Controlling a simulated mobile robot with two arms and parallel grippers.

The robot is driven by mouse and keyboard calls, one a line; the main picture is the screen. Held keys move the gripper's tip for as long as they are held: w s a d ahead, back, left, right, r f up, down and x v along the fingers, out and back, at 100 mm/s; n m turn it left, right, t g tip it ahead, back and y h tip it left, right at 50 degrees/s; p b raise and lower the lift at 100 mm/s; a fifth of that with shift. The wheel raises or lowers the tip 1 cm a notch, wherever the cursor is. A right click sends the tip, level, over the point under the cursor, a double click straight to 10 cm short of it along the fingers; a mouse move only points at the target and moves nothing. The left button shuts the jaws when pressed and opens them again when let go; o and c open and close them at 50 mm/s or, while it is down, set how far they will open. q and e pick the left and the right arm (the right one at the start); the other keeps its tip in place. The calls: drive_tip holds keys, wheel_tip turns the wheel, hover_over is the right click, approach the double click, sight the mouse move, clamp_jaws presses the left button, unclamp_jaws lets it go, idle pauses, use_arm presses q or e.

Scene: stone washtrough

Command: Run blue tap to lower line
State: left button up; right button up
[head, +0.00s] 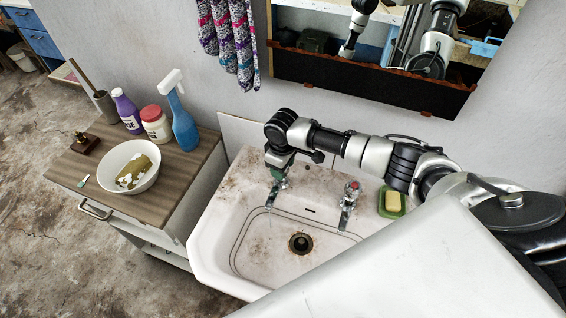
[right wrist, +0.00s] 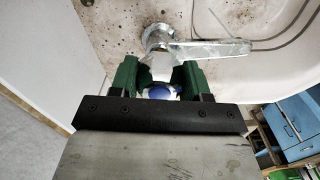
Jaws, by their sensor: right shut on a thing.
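The blue tap (head: 281,184) is the left tap at the back of the white stone basin (head: 207,225). My right gripper (head: 277,168) reaches down onto its top. In the right wrist view the tap's blue cap (right wrist: 159,92) sits between my green fingers (right wrist: 157,80), shut on the tap's handle. The metal spout (right wrist: 215,50) extends to the right there. The red tap (head: 351,191) stands to the right, apart from the gripper. Dark lines (head: 236,238) run around the inside of the basin. The drain (head: 300,243) looks open, and I see no water. My left gripper is not in view.
A green dish with yellow soap (head: 393,202) sits at the basin's right. On the left cabinet (head: 165,205) stand a white bowl (head: 107,180), a blue spray bottle (head: 184,130), a red-lidded jar (head: 155,124) and a purple bottle (head: 127,110). A mirror (head: 300,72) hangs behind.

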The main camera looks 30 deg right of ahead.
drive_tip(key=shift+w+d+r+n+p, duration=0.1)
drive_tip(key=shift+d+n+p, duration=0.1)
drive_tip(key=shift+n, duration=0.7)
drive_tip(key=shift+w+d+n+p, duration=0.1)
drive_tip(key=shift+n+p, duration=0.1)
drive_tip(key=shift+n, duration=0.7)
drive_tip(key=o, duration=0.9)
drive_tip(key=shift+a+r, duration=0.1)
drive_tip(key=shift+r, duration=0.35)
drive_tip(key=r+b, duration=0.1)
drive_tip(key=r, duration=0.8)
drive_tip(key=shift+d+r+b, duration=0.2)
drive_tip(key=shift+r+b, duration=0.15)
drive_tip(key=shift+r, duration=0.05)
